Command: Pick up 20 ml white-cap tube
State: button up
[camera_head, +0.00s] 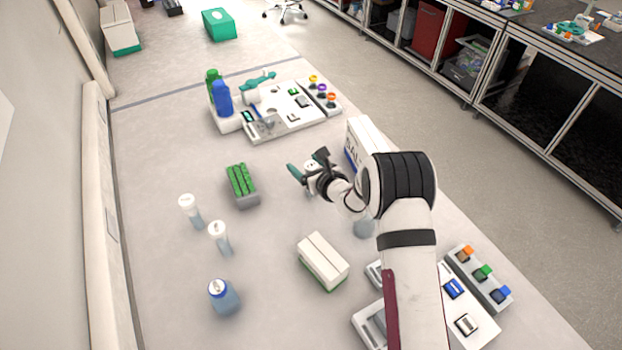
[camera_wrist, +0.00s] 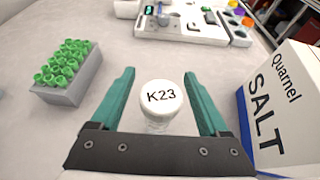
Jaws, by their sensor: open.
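My gripper (camera_wrist: 162,78) points down with its two teal fingers apart. In the wrist view, a white cap marked K23 (camera_wrist: 160,97) on a clear container (camera_wrist: 158,126) sits between the fingers, with a gap on both sides. In the head view my gripper (camera_head: 308,168) is right of the green-topped rack, and the container there is mostly hidden by it. Two other clear tubes with white caps stand upright at the left, one farther back (camera_head: 188,203) and one nearer (camera_head: 218,235). No volume marking is readable on any of them.
A grey rack of green-capped tubes (camera_wrist: 72,82) is left of my gripper. A tall Quarnel SALT box (camera_wrist: 282,110) stands close on the right. A white box (camera_head: 322,262) and a blue bottle (camera_head: 224,298) stand nearer the front. The table between the rack and gripper is clear.

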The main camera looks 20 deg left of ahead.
grip_shut()
jog(key=shift+r, duration=0.1)
dwell(0.3)
